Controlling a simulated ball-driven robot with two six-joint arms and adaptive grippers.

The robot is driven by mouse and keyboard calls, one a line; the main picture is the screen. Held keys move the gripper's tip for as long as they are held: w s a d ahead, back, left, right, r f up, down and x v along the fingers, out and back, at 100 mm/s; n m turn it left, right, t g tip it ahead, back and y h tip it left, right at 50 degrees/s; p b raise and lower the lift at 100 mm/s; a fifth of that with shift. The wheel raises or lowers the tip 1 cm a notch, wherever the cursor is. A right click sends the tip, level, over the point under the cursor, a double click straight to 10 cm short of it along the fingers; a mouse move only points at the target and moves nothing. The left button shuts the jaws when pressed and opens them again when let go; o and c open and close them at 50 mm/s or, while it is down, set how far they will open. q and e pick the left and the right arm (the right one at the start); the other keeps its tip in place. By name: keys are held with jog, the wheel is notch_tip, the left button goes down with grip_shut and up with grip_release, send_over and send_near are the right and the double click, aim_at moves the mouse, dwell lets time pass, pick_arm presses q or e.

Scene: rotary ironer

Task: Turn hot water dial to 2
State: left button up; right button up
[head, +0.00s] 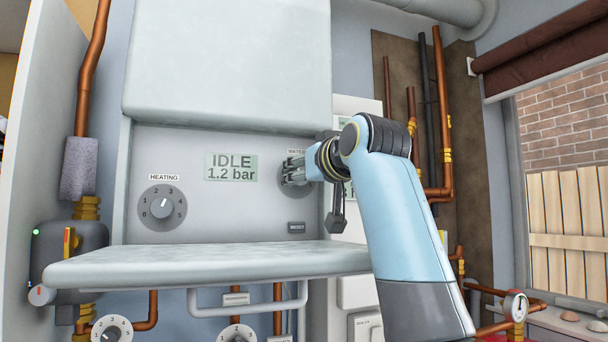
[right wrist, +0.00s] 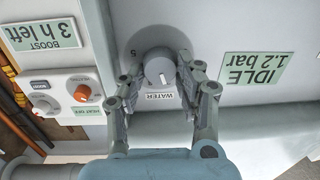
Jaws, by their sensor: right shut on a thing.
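The hot water dial is a round grey knob (right wrist: 160,66) on a darker disc, under the label WATER. In the right wrist view, which is upside down, its white pointer line is toward the label. A 5 shows on the disc; the number at the pointer is hidden or not legible. My right gripper (right wrist: 159,80) is shut on the knob, one finger on either side. In the head view my right gripper (head: 289,171) covers most of the dial disc (head: 298,211). My left gripper is not in view.
The heating dial (head: 162,208) is left of a display (head: 231,167) reading IDLE 1.2 bar. A reset button (head: 296,228) is below the water dial. A hinged-down grey flap (head: 210,264) juts out below. Copper pipes (head: 443,120) run at the right.

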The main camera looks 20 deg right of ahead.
jog(key=shift+n, duration=0.5)
jog(key=o, duration=1.1)
jog(key=shift+o, duration=0.2)
jog(key=s+d, duration=0.1)
jog(key=s, duration=1.1)
jog(key=shift+r, duration=0.3)
